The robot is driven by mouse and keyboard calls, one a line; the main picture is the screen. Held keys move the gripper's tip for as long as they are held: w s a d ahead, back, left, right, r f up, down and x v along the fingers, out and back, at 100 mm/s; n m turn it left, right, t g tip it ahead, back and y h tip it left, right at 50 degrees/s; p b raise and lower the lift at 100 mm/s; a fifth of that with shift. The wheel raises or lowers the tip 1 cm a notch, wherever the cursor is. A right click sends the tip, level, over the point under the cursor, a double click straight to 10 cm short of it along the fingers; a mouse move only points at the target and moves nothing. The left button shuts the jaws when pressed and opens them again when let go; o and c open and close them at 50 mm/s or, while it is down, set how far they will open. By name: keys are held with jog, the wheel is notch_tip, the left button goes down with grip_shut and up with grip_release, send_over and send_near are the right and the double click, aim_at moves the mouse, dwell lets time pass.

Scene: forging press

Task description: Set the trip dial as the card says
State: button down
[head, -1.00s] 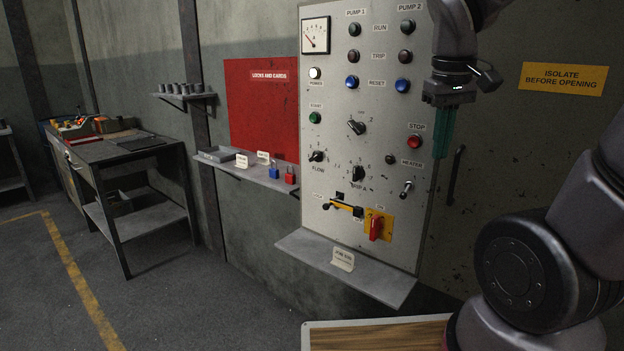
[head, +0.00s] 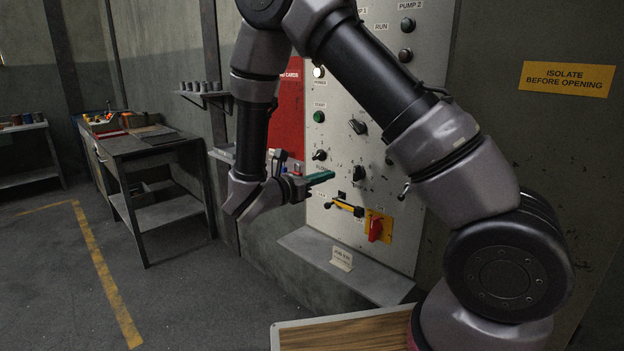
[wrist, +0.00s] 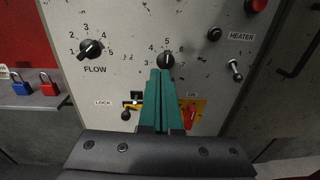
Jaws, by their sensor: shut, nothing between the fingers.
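The trip dial (wrist: 165,60) is a black knob on the grey panel, with numbers from about 3 to 7 around it; its pointer seems to face up near 5. It also shows in the head view (head: 358,173). My gripper (wrist: 160,73) has green fingers, shut and empty, with tips just below the dial in the wrist view; I cannot tell whether they touch it. In the head view my gripper (head: 332,174) points right toward the panel, left of the dial. The job card (head: 341,260) stands on the panel's shelf, its lower lines too small to read.
The flow dial (wrist: 91,49) is left of the trip dial. Below are the lock slider (head: 345,208) and a red switch (head: 375,229) on a yellow plate. A heater toggle (wrist: 235,70) is at the right. Red and blue padlocks (wrist: 49,85) lie on a left shelf.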

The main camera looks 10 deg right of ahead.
jog(key=shift+n+t, duration=0.4)
jog(key=shift+w+a+f+x, duration=0.1)
jog(key=shift+w+x, duration=0.05)
jog(key=shift+x, duration=1.2)
jog(key=shift+w+a+f+x, duration=0.1)
jog(key=shift+w+x, duration=0.05)
jog(key=shift+x, duration=1.25)
jog(key=shift+w+a+f+x, duration=0.1)
jog(key=shift+w+x, duration=0.05)
jog(key=shift+x, duration=1.2)
jog(key=shift+s+d, duration=0.6)
jog(key=shift+s, duration=0.3)
jog(key=v, duration=0.8)
jog(key=shift+r, duration=0.25)
jog(key=shift+s+a, duration=0.1)
jog(key=shift+a, duration=0.1)
